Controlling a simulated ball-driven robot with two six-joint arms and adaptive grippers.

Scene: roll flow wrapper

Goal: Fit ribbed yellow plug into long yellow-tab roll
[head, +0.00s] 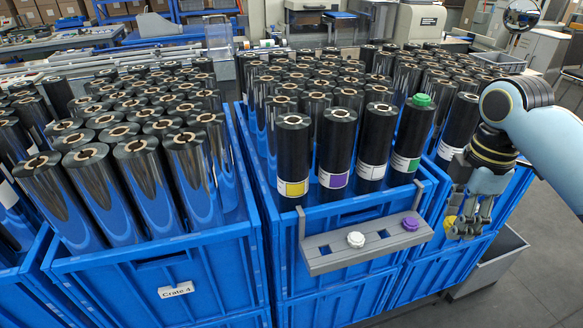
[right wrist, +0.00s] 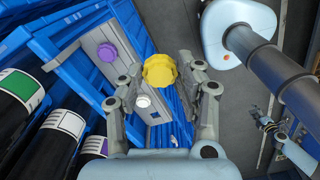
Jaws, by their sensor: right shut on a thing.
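The ribbed yellow plug (right wrist: 160,71) is held between the fingertips of my right gripper (right wrist: 166,75). In the head view a bit of the plug (head: 450,221) shows beside the right gripper (head: 468,226), at the right, off the crate's front corner. The yellow-tab roll (head: 292,155) is black and stands upright at the front left of the middle crate, its top core open. It stands well left of the right gripper. My left gripper is not in view.
A grey rack (head: 333,258) on the middle crate's front holds a white plug (head: 356,239) and a purple plug (head: 410,224). Purple-, white- and green-labelled rolls stand right of the yellow-tab roll; a green plug (head: 421,100) tops the green-labelled one. Crate 4 (head: 150,300) is left.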

